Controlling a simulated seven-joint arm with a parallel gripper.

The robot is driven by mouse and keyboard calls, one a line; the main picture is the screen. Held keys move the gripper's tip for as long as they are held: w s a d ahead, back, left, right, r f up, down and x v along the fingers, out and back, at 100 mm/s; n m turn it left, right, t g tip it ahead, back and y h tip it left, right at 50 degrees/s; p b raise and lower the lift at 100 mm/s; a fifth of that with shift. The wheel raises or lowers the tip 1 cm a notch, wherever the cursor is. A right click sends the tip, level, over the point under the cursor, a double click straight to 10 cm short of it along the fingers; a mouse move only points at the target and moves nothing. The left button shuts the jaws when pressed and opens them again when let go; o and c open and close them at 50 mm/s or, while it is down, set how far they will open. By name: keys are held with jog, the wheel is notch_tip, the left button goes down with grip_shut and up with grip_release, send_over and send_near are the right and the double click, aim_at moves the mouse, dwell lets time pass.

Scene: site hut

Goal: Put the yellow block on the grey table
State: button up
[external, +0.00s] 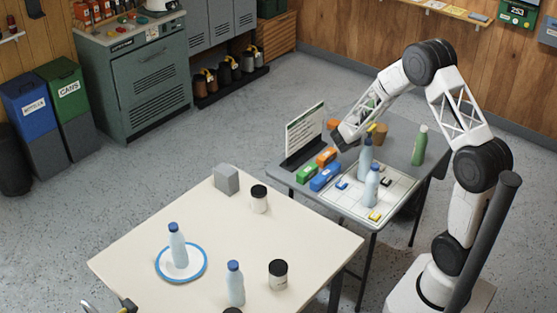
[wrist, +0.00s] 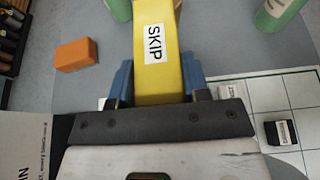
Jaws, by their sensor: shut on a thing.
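The yellow block, labelled SKIP, fills the top middle of the wrist view (wrist: 156,65). My gripper (wrist: 158,84) is shut on it, with a blue finger against each side. In the external view my gripper (external: 362,130) is over the far part of the grey table (external: 400,152), and only a small yellow bit of the block (external: 371,128) shows. The grey tabletop also shows behind the block in the wrist view (wrist: 105,35). I cannot tell whether the block touches the tabletop.
On the grey table are a white gridded board (external: 350,205), light blue bottles (external: 371,186), a green bottle (external: 419,146), a sign (external: 305,134), and green (external: 307,173), blue (external: 325,177) and orange (external: 326,157) blocks. A cream table (external: 135,255) stands in front.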

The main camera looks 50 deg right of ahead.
notch_tip(320, 180, down, 7)
dwell(0.3)
jog(key=shift+f, duration=1.9)
jog(key=shift+f, duration=0.15)
jog(key=o, duration=1.1)
jog(key=shift+a, duration=0.1)
jog(key=shift+v, duration=6)
